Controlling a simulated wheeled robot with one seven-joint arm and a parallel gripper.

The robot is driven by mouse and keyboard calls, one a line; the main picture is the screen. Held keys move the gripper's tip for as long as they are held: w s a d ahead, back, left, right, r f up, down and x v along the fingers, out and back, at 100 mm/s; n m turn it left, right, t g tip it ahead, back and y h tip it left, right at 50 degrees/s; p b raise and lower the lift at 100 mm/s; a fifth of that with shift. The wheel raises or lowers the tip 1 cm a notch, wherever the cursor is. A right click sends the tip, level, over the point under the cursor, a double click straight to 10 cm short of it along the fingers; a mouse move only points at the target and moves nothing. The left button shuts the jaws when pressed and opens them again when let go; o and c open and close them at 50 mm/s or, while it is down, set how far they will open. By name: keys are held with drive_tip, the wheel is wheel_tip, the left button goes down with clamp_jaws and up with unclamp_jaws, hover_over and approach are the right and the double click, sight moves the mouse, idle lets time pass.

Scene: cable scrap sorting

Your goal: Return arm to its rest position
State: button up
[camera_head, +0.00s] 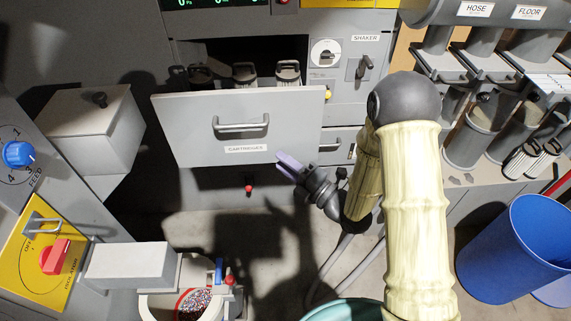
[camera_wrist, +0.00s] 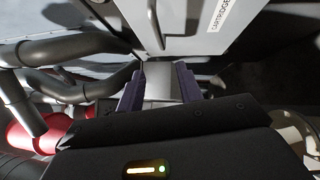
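My gripper (camera_head: 287,162) is in front of the cartridge drawer, near its lower right corner. Its two purple fingers show apart in the wrist view (camera_wrist: 162,78), with only a pale surface seen between them. My arm, in a cream sleeve with a dark elbow, is bent and raised at the right of the head view. The drawer (camera_head: 187,135) is pulled out, with several grey cartridges standing inside. Its handle (camera_head: 241,127) is free of my gripper. The drawer front also shows in the wrist view (camera_wrist: 195,38).
A shaker panel (camera_head: 343,75) is behind my arm. Blue bins (camera_head: 510,245) stand at right, below a rack of grey canisters (camera_head: 468,145). A yellow isolator box (camera_head: 45,250) is at left. A tub of coloured scrap (camera_head: 192,302) sits at the bottom. Open floor lies under the drawer.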

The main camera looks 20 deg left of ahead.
drive_tip(key=shift+w+d, duration=0.15)
drive_tip(key=shift+d, duration=0.05)
drive_tip(key=w+d+r+m+t+h+p, duration=0.1)
drive_tip(key=w+d+r+m+h+p, duration=0.15)
drive_tip(key=d+m+h, duration=0.55)
drive_tip(key=w+d+r+m+h+p, duration=0.1)
drive_tip(key=w+d+m+h+p, duration=0.3)
drive_tip(key=d+m, duration=0.45)
drive_tip(key=s+d+r+m+g+h+p, duration=0.1)
drive_tip(key=s+d+r+m+g+h, duration=0.2)
drive_tip(key=s+d+m, duration=0.3)
drive_tip(key=s+d+r+m+g+h+p, duration=0.2)
drive_tip(key=s+d+m, duration=0.4)
drive_tip(key=s+m, duration=0.4)
wheel_tip(320, 180, up, 2)
drive_tip(key=shift+s+d+g+h, duration=0.25)
drive_tip(key=shift+d+g+h, duration=0.2)
drive_tip(key=shift+g, duration=0.25)
drive_tip(key=shift+w, duration=0.1)
